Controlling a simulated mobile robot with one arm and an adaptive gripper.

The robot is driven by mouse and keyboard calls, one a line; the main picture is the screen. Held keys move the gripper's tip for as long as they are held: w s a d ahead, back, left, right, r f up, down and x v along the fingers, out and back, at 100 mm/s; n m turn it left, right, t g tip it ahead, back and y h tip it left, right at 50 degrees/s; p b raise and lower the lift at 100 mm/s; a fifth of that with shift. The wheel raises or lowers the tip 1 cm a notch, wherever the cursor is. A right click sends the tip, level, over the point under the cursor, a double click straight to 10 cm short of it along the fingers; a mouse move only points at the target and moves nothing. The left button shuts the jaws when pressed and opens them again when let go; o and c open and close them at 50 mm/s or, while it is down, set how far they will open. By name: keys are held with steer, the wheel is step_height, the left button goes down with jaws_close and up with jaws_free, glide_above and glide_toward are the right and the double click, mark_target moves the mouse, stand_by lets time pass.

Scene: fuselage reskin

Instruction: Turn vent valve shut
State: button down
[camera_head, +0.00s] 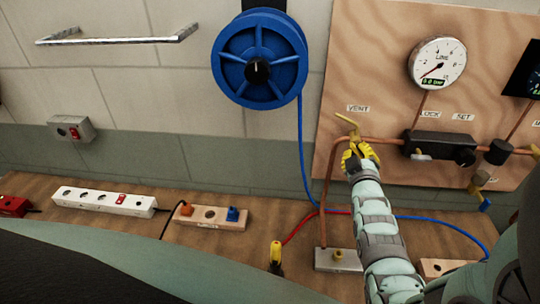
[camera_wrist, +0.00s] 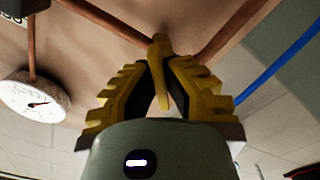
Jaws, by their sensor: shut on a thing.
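The vent valve's yellow lever (camera_head: 347,122) is on the copper pipe under the VENT label (camera_head: 358,108), on the wooden panel. In the head view its visible end points up and to the left. My gripper (camera_head: 357,150) has yellow jaws and is at the valve from below. In the wrist view the yellow lever (camera_wrist: 160,75) stands between the two jaws of my gripper (camera_wrist: 158,82), which are shut on it. The valve body is mostly hidden by the jaws.
A round line gauge (camera_head: 437,63) and a black lock and set unit (camera_head: 440,146) are to the right on the panel (camera_head: 385,60). A blue hose reel (camera_head: 258,58) hangs to the left. Power strips (camera_head: 103,201) lie on the bench, with a blue hose (camera_head: 301,150) nearby.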

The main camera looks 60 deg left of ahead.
steer(key=m+b, duration=0.1)
steer(key=b, duration=0.1)
steer(key=m+b, duration=0.1)
steer(key=b, duration=0.1)
steer(key=shift+f, duration=0.25)
steer(key=m+b, duration=0.2)
steer(key=b, duration=0.2)
steer(key=shift+f+m, duration=0.1)
steer(key=shift+m, duration=0.3)
steer(key=m+b, duration=0.2)
steer(key=b, duration=0.2)
steer(key=shift+m, duration=0.3)
steer(key=shift+r+m+b, duration=0.25)
steer(key=shift+m+b, duration=0.15)
steer(key=shift+b, duration=0.45)
steer(key=shift+r, duration=0.1)
steer(key=c, duration=1.1)
jaws_free()
steer(key=shift+o, duration=0.2)
